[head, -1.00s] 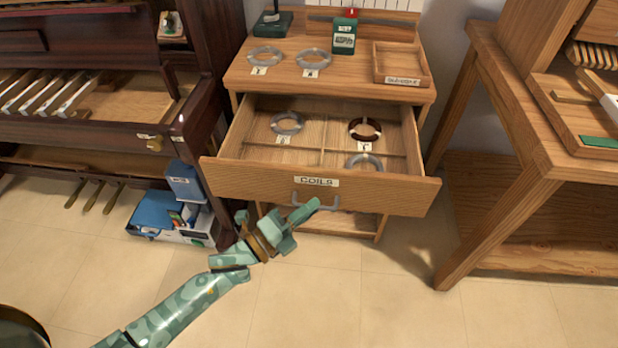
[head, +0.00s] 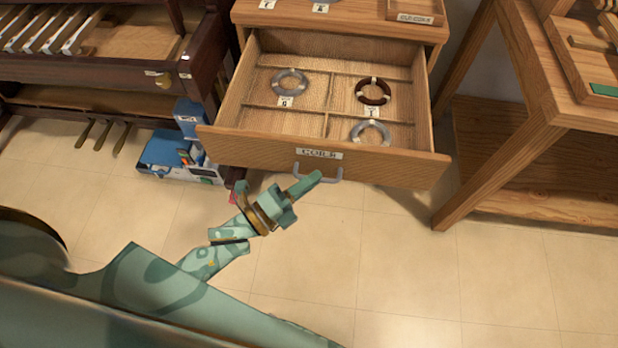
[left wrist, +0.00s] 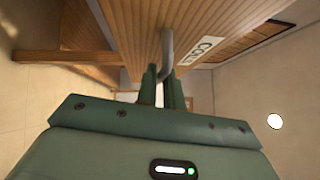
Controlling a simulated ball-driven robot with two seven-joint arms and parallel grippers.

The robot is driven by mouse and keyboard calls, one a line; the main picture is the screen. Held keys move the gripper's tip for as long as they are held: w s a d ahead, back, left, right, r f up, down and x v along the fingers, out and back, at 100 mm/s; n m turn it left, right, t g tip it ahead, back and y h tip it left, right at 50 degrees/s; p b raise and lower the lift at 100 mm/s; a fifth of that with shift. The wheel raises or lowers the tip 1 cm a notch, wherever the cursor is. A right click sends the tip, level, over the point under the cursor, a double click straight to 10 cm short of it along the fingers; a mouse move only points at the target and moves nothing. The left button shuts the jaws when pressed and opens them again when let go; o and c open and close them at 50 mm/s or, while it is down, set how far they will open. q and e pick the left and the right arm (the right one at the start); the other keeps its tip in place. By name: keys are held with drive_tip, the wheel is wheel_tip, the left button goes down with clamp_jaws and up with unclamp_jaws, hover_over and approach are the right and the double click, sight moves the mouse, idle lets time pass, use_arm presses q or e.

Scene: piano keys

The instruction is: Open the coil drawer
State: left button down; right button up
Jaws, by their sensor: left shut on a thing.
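The coil drawer (head: 225,147) is pulled well out of its wooden cabinet, its divided inside showing. Inside lie two grey coils (head: 290,82) (head: 370,133) and a dark brown coil (head: 373,91). The label (head: 319,153) is on the drawer front, above the grey handle (head: 328,178). My left gripper (head: 303,186) is at the handle, low in front of the drawer. In the left wrist view its fingers (left wrist: 164,88) are shut around the grey handle (left wrist: 167,52), below the drawer front (left wrist: 140,25). My right gripper is not in view.
A wooden bench (head: 530,150) stands to the right, its leg near the drawer's side. A dark piano-like cabinet (head: 150,90) stands left, with blue boxes (head: 165,150) on the floor beside it. Tiled floor in front is clear.

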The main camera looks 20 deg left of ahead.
use_arm(q)
drive_tip(key=c, duration=1.5)
unclamp_jaws()
